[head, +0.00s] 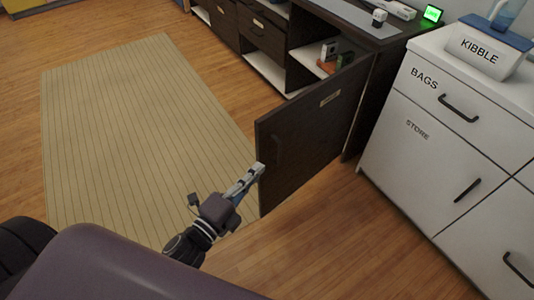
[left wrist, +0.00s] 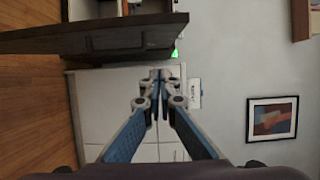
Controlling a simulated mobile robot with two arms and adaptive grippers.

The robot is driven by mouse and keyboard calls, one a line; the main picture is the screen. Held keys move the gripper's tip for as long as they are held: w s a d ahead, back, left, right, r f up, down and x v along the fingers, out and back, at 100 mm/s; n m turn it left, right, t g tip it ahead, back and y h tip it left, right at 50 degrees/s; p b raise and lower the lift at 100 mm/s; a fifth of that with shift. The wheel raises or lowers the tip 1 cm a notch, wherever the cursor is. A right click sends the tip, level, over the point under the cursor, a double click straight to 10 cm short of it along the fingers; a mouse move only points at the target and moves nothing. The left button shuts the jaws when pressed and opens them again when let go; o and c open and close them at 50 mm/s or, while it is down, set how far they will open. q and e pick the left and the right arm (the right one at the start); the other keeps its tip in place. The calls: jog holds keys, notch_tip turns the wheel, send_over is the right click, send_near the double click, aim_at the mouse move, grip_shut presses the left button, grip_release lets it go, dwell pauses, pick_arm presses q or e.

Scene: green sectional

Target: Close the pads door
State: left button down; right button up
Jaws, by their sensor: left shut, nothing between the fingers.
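The dark brown cabinet door (head: 312,130) stands swung open, out from the dark cabinet and over the wood floor. It carries a small label too small to read. My left gripper (head: 257,172) is shut and empty, its fingertips at the door's free edge; I cannot tell whether they touch it. In the left wrist view the dark door (left wrist: 100,40) shows above the closed fingertips (left wrist: 160,76). My right gripper is not in view.
The dark cabinet's open shelf (head: 330,66) holds several small items. A white cabinet (head: 400,150) marked BAGS and STORE stands right, with a KIBBLE container (head: 488,52) on top. A beige striped rug (head: 130,130) and clear floor lie left.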

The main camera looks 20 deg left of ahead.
aim_at(267, 139)
pick_arm(q)
jog(key=shift+w+a, duration=0.15)
jog(key=shift+w, duration=1.8)
jog(key=shift+w+a, duration=0.2)
jog(key=shift+w, duration=1.75)
jog(key=shift+w+a, duration=0.15)
jog(key=shift+w, duration=1.8)
